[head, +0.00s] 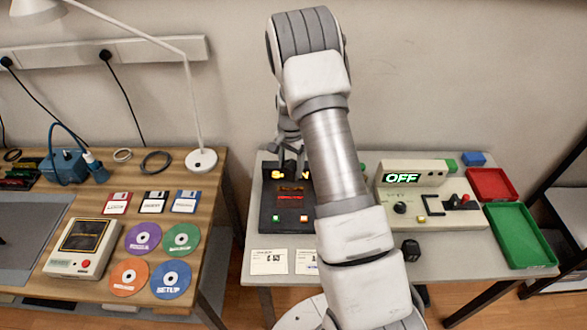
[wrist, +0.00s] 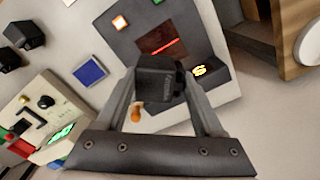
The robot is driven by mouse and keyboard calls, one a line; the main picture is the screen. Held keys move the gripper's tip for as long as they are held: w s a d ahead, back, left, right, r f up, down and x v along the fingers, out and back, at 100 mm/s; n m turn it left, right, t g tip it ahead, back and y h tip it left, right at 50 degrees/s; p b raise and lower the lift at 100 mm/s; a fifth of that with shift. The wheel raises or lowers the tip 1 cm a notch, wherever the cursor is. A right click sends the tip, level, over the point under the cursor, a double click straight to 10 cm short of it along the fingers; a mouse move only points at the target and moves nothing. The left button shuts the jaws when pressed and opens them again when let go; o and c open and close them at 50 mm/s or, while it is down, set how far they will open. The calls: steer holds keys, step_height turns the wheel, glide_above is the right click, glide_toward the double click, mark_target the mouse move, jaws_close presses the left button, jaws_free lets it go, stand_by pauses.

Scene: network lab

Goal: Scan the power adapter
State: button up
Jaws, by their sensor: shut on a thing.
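A black power adapter (wrist: 158,80) is held between the fingers of my gripper (wrist: 160,90) in the wrist view. The dark scanner (head: 268,213) stands on the grey table, with a red-lit window (head: 290,191). In the wrist view the scanner's panel (wrist: 118,44) and its red window (wrist: 162,46) lie just beyond the adapter, which overlaps the panel's lower part. I cannot tell whether the adapter touches it.
A beige device reading OFF (head: 430,178) stands right of my arm, near a red tray (head: 491,184) and a green tray (head: 520,236). Another black adapter (head: 410,249) lies in front of it. Cards (head: 269,262) lie before the scanner. A wooden table (head: 208,190) with discs is left.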

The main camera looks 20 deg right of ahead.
steer(key=shift+w+a, duration=0.1)
steer(key=shift+w, duration=0.2)
steer(key=shift+f+b, duration=1.55)
steer(key=shift+f, duration=1.95)
steer(key=shift+r, duration=0.1)
steer(key=shift+r+p, duration=1.3)
steer(key=shift+r, duration=1.65)
